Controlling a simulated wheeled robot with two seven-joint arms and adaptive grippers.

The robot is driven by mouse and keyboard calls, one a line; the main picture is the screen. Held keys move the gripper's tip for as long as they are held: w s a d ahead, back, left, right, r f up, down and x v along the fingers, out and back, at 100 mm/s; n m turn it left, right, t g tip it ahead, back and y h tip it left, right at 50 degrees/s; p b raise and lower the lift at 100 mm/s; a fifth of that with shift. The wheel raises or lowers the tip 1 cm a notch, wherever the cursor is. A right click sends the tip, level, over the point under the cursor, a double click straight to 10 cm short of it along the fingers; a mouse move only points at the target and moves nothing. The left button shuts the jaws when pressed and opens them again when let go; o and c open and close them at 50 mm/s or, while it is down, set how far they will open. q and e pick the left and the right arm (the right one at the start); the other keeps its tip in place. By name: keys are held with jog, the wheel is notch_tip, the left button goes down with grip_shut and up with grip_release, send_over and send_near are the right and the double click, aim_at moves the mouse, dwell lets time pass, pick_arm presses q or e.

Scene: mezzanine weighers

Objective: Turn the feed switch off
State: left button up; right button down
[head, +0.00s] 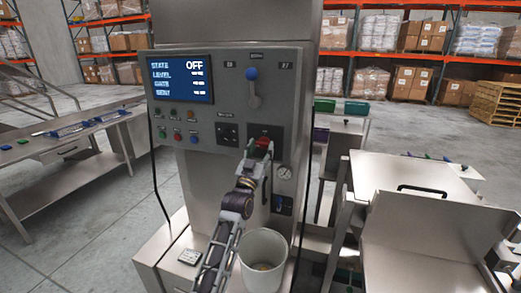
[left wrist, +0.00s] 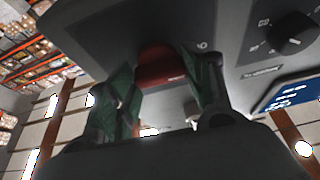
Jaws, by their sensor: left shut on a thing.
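The grey machine panel (head: 215,125) carries a screen (head: 180,80) whose top line reads STATE OFF. A red switch handle (head: 264,143) sits on a black plate at the panel's lower right. My left gripper (head: 257,154) reaches up to it from below and is shut on it. In the left wrist view the two fingers of the left gripper (left wrist: 162,88) stand on either side of the red handle (left wrist: 160,66). The handle's lower part is hidden by the fingers. My right gripper is in neither view.
A blue-knobbed lever (head: 252,75) is above the switch, and a black rotary knob (head: 227,133) is left of it. A white bucket (head: 277,262) stands below beside my arm. Steel tables (head: 60,150) stand left.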

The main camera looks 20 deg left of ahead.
pick_arm(q)
jog(key=shift+f+n, duration=0.15)
jog(key=shift+n, duration=0.15)
jog(key=o, duration=1)
jog(key=shift+s, duration=0.2)
jog(key=shift+v, duration=5.8)
jog(key=shift+d, duration=0.1)
